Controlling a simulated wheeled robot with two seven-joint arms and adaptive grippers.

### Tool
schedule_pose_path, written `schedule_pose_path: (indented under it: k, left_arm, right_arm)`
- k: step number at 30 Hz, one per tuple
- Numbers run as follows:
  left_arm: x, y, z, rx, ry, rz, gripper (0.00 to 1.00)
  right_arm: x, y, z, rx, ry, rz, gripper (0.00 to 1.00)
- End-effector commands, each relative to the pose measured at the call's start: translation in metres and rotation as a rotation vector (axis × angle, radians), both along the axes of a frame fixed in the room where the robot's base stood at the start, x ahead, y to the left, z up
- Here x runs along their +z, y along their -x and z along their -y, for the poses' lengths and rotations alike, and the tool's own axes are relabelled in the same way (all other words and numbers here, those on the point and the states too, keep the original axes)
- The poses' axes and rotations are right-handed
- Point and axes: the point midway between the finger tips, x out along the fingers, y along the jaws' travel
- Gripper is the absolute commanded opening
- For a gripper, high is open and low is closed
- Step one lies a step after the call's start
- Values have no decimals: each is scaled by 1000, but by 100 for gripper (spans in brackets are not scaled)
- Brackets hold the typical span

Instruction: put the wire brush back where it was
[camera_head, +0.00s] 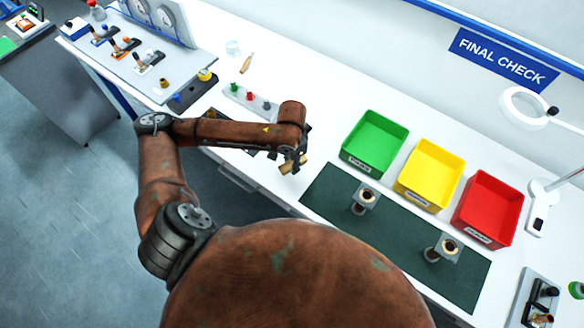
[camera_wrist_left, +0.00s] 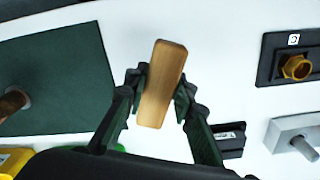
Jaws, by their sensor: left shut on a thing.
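My left gripper (camera_head: 292,163) is shut on a wooden-handled piece, which I take to be the wire brush (camera_head: 286,168). In the left wrist view, the wire brush (camera_wrist_left: 162,85) shows as a plain tan wooden block between the two dark fingers of the gripper (camera_wrist_left: 160,92); no bristles are visible. The gripper is over the white bench, just left of the green mat. Whether the brush touches the bench I cannot tell. My right gripper is not in view.
Green (camera_head: 374,142), yellow (camera_head: 430,174) and red (camera_head: 488,208) bins stand behind the dark green mat (camera_head: 330,195), which carries two metal stands. A rack with coloured knobs (camera_head: 250,99) and another small wooden-handled tool (camera_head: 246,63) lie farther left. A black plate with a brass nut (camera_wrist_left: 296,68) is nearby.

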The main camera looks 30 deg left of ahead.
Motion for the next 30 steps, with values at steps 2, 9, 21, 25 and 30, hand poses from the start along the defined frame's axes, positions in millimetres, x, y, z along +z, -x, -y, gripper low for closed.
schedule_pose_path:
  k: [2,9,21,25,30]
  left_arm:
    - [-5,-3,-1,0,1,0,4]
    - [-37,-6,-3,1,-1,-2,4]
    - [-42,-7,-3,0,-1,0,24]
    - [-42,-7,-3,0,-1,0,33]
    - [-42,-7,-3,0,-1,0,41]
  right_arm:
    - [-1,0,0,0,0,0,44]
    - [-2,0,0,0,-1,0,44]
    - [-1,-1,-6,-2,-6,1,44]
    - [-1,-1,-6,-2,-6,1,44]
    - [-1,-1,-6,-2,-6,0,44]
